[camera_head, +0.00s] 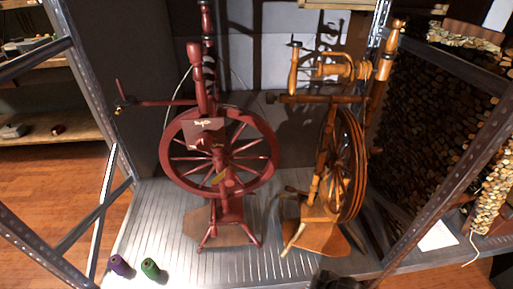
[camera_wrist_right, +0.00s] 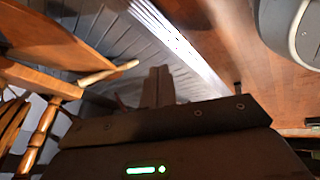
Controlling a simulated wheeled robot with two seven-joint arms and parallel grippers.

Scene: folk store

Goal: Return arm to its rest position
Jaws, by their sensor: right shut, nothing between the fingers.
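My right gripper (camera_wrist_right: 158,80) is shut and empty in the right wrist view. Its fingers point toward the ribbed metal shelf, near the wooden base of a spinning wheel. In the head view a dark part at the bottom edge, right of centre, appears to be my right gripper (camera_head: 328,279); only a little of it shows. It is in front of the orange-brown spinning wheel (camera_head: 341,165). My left gripper is in neither view.
A dark red spinning wheel (camera_head: 219,152) stands left of the orange-brown one on the metal shelf (camera_head: 185,262). A purple spool (camera_head: 120,265) and a green spool (camera_head: 151,269) stand at its front left. Metal rack posts flank the shelf. Wooden floor (camera_head: 40,190) is left.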

